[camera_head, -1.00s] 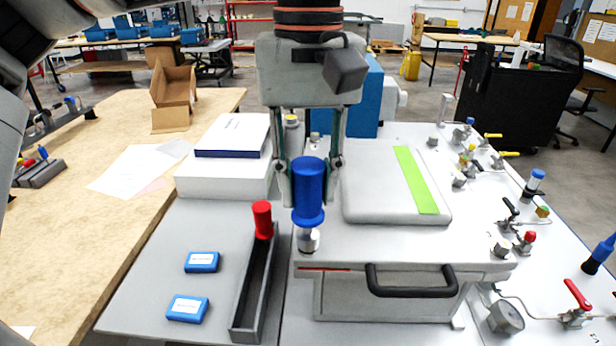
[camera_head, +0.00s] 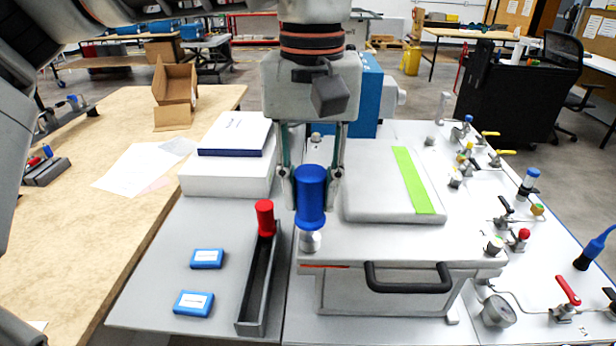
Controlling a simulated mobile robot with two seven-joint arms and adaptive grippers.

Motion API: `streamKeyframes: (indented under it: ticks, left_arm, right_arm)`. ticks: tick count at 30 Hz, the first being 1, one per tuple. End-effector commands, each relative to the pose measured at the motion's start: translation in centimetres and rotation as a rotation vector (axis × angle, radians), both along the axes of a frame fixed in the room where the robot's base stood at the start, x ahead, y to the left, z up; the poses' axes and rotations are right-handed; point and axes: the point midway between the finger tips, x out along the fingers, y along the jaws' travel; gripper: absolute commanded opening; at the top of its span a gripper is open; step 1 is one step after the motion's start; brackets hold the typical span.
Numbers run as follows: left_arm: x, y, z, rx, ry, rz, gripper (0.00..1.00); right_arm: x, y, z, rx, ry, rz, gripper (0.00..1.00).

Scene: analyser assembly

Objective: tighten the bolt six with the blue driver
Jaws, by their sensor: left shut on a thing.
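My left gripper (camera_head: 310,195) reaches down in the middle of the head view. It is shut on the blue driver (camera_head: 310,192), one finger on each side of the blue handle. The driver is upright, and its lower end meets a silver round piece (camera_head: 311,241) at the left front corner of the analyser's top (camera_head: 400,248). I cannot tell which bolt this is, and the driver's tip is hidden. A red driver (camera_head: 265,217) stands at the far end of a dark narrow tray (camera_head: 247,328) to the left. My right gripper is not in view.
Two blue boxes (camera_head: 207,259) lie on the grey table left of the tray. A white box with a book (camera_head: 228,178) stands behind. A grey pad with a green strip (camera_head: 418,180) lies on the analyser. Valves and a gauge (camera_head: 498,311) crowd the right side.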

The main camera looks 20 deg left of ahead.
Motion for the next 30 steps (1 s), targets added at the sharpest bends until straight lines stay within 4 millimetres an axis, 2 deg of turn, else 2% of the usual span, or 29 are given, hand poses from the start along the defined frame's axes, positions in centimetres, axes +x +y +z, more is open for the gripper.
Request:
streamKeyframes:
  ticks: [1,5,12,23,24,25,30]
  left_arm:
    - [-0.1,0.0,1.0,0.000,-0.007,-0.040,0.00]
    - [-0.1,0.0,0.8,-0.001,-0.006,-0.120,0.00]
    - [0.0,0.0,0.5,-0.001,-0.004,-0.222,0.00]
    - [0.1,0.0,0.2,-0.002,-0.005,-0.246,0.00]
    - [0.1,0.0,0.2,-0.002,-0.005,-0.246,0.34]
    - [0.1,0.0,0.2,-0.002,-0.005,-0.246,0.39]
    - [0.0,0.0,0.1,-0.002,-0.003,-0.246,0.39]
  right_arm:
    - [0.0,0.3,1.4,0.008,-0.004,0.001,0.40]
    - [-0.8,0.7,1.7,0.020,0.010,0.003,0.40]
    - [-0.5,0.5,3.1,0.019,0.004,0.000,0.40]
    - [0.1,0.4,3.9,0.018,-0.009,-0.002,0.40]
    - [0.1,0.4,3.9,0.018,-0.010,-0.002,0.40]
    - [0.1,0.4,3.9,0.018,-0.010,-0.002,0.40]
    - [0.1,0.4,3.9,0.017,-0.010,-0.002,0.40]
